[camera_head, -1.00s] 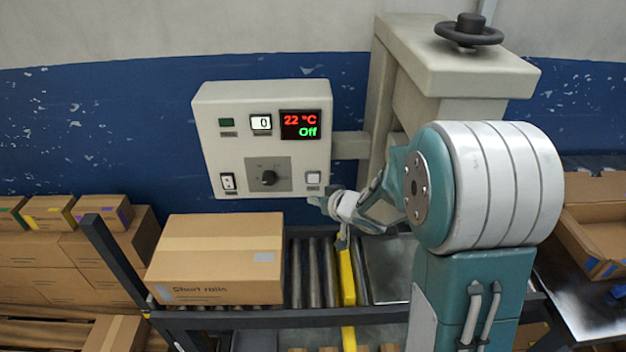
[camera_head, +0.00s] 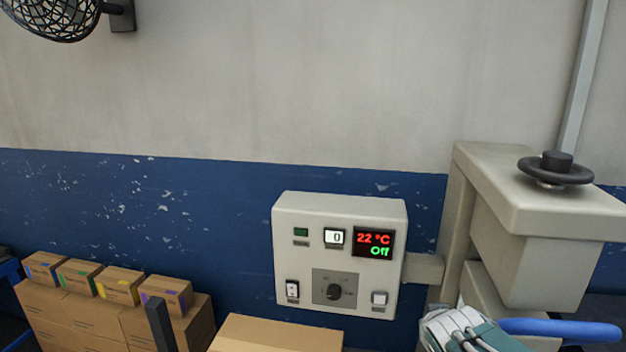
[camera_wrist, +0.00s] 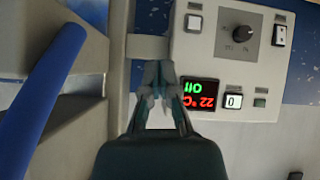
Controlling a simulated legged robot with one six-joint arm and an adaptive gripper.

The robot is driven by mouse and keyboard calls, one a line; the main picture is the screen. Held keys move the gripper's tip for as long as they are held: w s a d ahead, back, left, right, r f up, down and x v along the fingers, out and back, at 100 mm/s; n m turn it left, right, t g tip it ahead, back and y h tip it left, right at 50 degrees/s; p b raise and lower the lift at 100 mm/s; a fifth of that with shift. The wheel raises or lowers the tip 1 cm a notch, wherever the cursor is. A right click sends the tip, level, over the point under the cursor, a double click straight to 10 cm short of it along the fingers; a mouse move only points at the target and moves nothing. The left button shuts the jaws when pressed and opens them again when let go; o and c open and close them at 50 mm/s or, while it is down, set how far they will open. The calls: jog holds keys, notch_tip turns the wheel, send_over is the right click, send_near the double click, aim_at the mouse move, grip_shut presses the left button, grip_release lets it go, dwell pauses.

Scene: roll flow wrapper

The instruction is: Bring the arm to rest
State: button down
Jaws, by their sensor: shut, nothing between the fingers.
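My gripper (camera_wrist: 158,72) shows in the wrist view with its fingers together and nothing between them. It points toward the grey machine beside the control panel (camera_wrist: 265,60), which appears turned over in that view. In the head view part of my arm (camera_head: 462,330) shows at the bottom right, just below the panel (camera_head: 290,225); the gripper's fingertips cannot be made out there. The panel's display reads 22 °C and Off, and the counter shows 0.
The grey machine column (camera_head: 530,200) with a dark handwheel (camera_head: 556,170) stands right of the panel. A blue bar (camera_head: 560,328) runs near my arm, also in the wrist view (camera_wrist: 40,90). Cardboard boxes (camera_head: 110,325) stand lower left. A fan (camera_head: 50,15) hangs upper left.

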jog(key=s+a+g+y, duration=0.1)
jog(key=s+a+g, duration=0.1)
jog(key=s, duration=0.7)
jog(key=s+a+g+y, duration=0.1)
jog(key=s+a+g, duration=0.1)
jog(key=s, duration=0.7)
jog(key=shift+a+r, duration=0.4)
jog(key=shift+a, duration=0.25)
